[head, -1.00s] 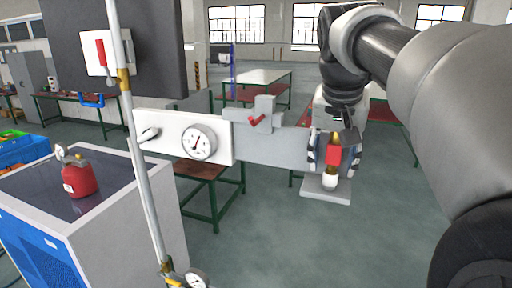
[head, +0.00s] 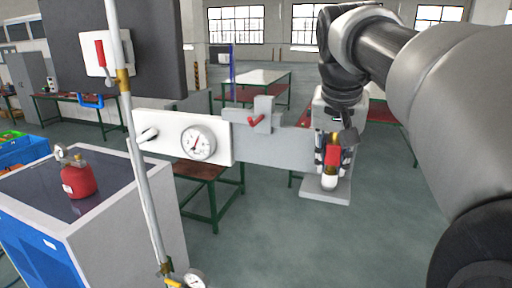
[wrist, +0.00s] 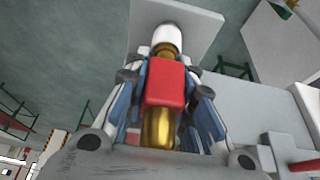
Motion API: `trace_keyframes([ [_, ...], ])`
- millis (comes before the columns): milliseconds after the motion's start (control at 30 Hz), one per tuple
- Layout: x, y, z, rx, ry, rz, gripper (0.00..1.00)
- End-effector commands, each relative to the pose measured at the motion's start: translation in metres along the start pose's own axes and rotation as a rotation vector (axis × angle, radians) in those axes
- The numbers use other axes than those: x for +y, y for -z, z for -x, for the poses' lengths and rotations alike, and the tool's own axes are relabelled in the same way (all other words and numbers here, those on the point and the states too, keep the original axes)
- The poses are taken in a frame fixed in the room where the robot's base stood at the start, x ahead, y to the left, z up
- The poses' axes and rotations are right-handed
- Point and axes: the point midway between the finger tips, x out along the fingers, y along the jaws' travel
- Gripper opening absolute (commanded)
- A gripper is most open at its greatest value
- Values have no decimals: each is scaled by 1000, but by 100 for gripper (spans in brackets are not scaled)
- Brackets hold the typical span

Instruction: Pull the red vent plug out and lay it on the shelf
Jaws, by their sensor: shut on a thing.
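The red vent plug (head: 333,156) has a red block on a brass stem and is upright at the right end of the grey panel arm. It also shows in the wrist view (wrist: 165,82), with brass above and below the red block. A white rounded piece (wrist: 167,38) is at its lower end; the exact joint is unclear. My gripper (head: 334,160) is shut on the plug, with fingers on both sides of the red block (wrist: 164,100). The small grey shelf (head: 316,194) lies just below the plug, and its bare plate shows in the wrist view (wrist: 200,22).
A white panel with a gauge (head: 198,142) and a red-handled valve (head: 257,121) stand left of my gripper. A pale vertical pipe (head: 141,150) crosses the left side. A red can (head: 80,181) stands on a cabinet (head: 120,205). Open floor lies below the shelf.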

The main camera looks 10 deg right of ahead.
Motion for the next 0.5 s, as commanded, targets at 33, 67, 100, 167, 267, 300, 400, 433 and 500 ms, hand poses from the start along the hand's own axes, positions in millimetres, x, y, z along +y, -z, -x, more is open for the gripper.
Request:
trace_keyframes([
  [33, 0, 0, 0, 1, 0, 0, 0],
  [67, 0, 0, 0, 1, 0, 0, 0],
  [100, 0, 0, 1, 1, 0, 0, 0],
  [167, 0, 1, 2, 1, 0, 0, 0],
  [267, 0, 2, 5, 2, 1, 0, 0],
  [300, 0, 3, 6, 2, 1, 0, 0],
  [400, 0, 4, 9, 2, 1, 0, 0],
  [433, 0, 4, 10, 2, 1, 0, 0],
  [500, 0, 5, 12, 2, 1, 0, 0],
])
